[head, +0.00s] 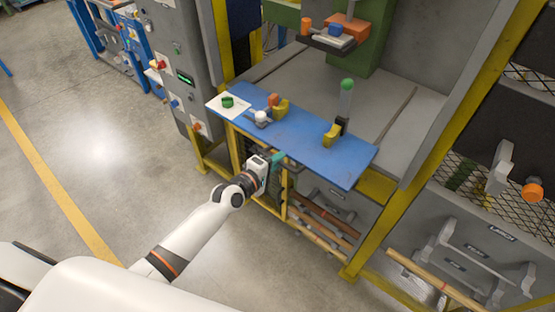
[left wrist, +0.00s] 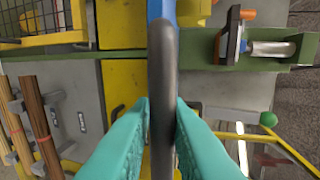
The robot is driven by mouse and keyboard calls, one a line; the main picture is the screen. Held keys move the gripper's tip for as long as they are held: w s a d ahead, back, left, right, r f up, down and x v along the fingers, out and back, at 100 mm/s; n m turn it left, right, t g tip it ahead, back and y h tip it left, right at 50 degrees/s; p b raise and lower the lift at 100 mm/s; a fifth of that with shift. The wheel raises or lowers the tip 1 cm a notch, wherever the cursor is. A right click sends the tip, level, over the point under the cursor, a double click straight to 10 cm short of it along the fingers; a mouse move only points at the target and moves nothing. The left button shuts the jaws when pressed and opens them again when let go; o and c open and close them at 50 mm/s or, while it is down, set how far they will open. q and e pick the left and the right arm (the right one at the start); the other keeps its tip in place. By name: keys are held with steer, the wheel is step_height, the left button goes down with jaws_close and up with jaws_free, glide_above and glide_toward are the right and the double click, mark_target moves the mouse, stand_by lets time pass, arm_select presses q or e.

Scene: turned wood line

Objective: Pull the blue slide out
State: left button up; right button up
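The blue slide (head: 300,142) is a flat blue board lying across the front of the machine bed, with several small items on it. Its blue edge shows at the top of the left wrist view (left wrist: 161,9). A dark grey bar-shaped handle (left wrist: 162,65) runs down from that edge. My left gripper (head: 278,160) is at the slide's front edge. In the left wrist view its teal fingers (left wrist: 162,112) lie close against both sides of the handle and appear shut on it. My right gripper is not in view.
A grey control cabinet (head: 180,60) stands left. The floor at left is clear.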

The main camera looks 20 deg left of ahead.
arm_select(q)
steer(key=shift+s+a, duration=0.15)
steer(key=shift+s, duration=0.1)
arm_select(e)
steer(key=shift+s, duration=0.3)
arm_select(q)
steer(key=b+v, duration=0.1)
steer(key=v, duration=1.1)
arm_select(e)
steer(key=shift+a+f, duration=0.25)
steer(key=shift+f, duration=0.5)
